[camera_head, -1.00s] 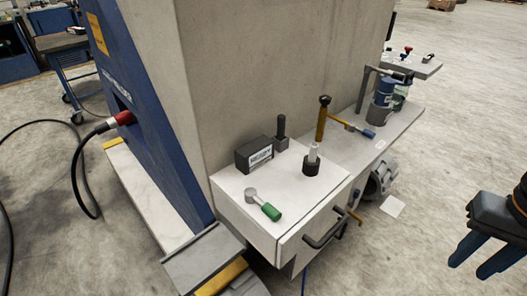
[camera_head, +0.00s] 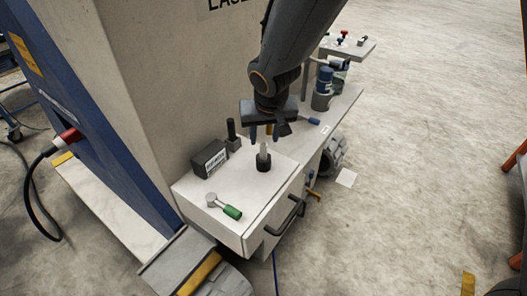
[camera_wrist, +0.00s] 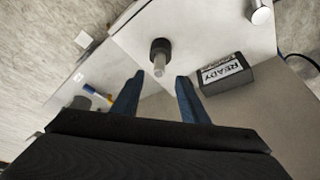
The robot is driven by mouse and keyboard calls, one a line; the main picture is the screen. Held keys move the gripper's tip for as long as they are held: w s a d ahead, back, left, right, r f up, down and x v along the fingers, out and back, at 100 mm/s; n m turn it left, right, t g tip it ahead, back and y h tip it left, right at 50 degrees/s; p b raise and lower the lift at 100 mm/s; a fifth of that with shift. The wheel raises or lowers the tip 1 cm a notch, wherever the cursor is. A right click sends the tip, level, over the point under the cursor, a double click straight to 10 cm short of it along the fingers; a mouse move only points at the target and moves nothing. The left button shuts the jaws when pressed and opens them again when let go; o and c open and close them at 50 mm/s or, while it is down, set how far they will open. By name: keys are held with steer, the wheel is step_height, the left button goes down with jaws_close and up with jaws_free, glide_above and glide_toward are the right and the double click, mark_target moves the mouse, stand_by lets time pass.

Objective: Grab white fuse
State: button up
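The white fuse (camera_head: 264,147) stands upright in a round black holder (camera_head: 263,164) on top of the white drawer cabinet (camera_head: 250,196). The wrist view also shows the fuse (camera_wrist: 159,69) and its black base (camera_wrist: 160,48). My gripper (camera_head: 265,134) is just above and behind the fuse in the head view. In the wrist view its two blue fingers (camera_wrist: 160,82) are spread apart with nothing held between them. The fuse tip shows just beyond the fingertips, close to the gap between them. I cannot tell whether a finger touches it.
A dark box labelled READY (camera_head: 209,158) and a black post (camera_head: 231,131) stand left of the fuse. A green-handled tool (camera_head: 226,208) lies nearer the front. A drawer handle (camera_head: 286,217) sticks out in front.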

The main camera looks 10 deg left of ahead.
mark_target(264, 146)
steer(key=shift+w+a+f, duration=0.1)
steer(key=shift+a+f, duration=0.2)
steer(key=shift+d+x, duration=0.15)
steer(key=shift+x, duration=1.65)
steer(key=shift+d+x, duration=0.15)
steer(key=shift+x, duration=1.6)
steer(key=shift+w, duration=0.15)
jaws_close()
